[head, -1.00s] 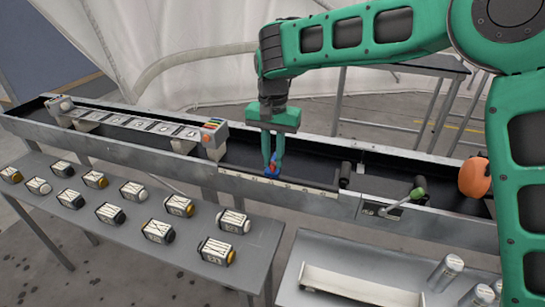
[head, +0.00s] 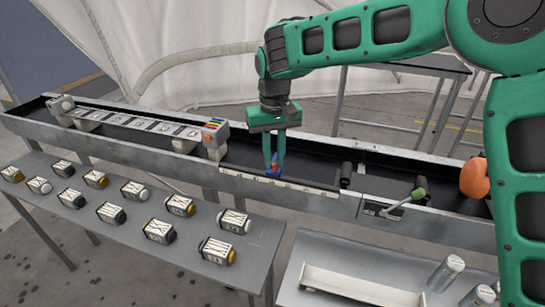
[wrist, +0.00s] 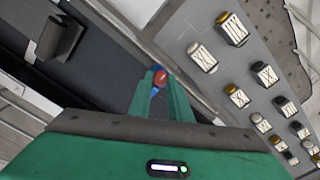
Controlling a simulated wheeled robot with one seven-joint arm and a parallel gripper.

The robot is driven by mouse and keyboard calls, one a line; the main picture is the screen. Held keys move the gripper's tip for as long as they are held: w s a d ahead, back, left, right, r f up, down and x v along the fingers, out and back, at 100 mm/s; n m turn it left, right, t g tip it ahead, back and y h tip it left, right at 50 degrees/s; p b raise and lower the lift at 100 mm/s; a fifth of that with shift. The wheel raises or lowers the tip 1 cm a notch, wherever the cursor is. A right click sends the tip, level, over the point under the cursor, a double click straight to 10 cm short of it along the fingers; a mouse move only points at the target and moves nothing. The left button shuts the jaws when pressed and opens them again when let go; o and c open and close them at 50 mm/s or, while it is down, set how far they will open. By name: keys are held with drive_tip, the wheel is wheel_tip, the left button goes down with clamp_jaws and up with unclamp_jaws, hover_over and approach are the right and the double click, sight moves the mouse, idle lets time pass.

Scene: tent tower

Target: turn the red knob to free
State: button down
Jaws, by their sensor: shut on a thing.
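A small round red knob (wrist: 160,77) shows between the fingertips in the wrist view, with blue tips on both sides of it. My gripper (wrist: 159,84) is shut on it, pointing down. In the head view my gripper (head: 274,169) is at the inner side of the trough's front wall, by a pale marked strip (head: 280,183). There the knob is mostly hidden by the blue fingertips, and only a bit of red shows. I cannot read which mark the knob points at.
A long dark trough (head: 320,160) runs across the view, with a slotted rack (head: 140,124) at left. A green-tipped lever (head: 405,203) and an orange-red rounded thing (head: 474,180) are at right. Several labelled blocks stand on a grey table (head: 185,240) in front.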

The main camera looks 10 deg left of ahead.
sight(274, 162)
idle(0.4)
drive_tip(key=c, duration=1.6)
unclamp_jaws()
drive_tip(key=shift+c, duration=0.2)
drive_tip(key=shift+r, duration=0.1)
wheel_tip(274, 162, up, 11)
drive_tip(key=shift+f, duration=0.2)
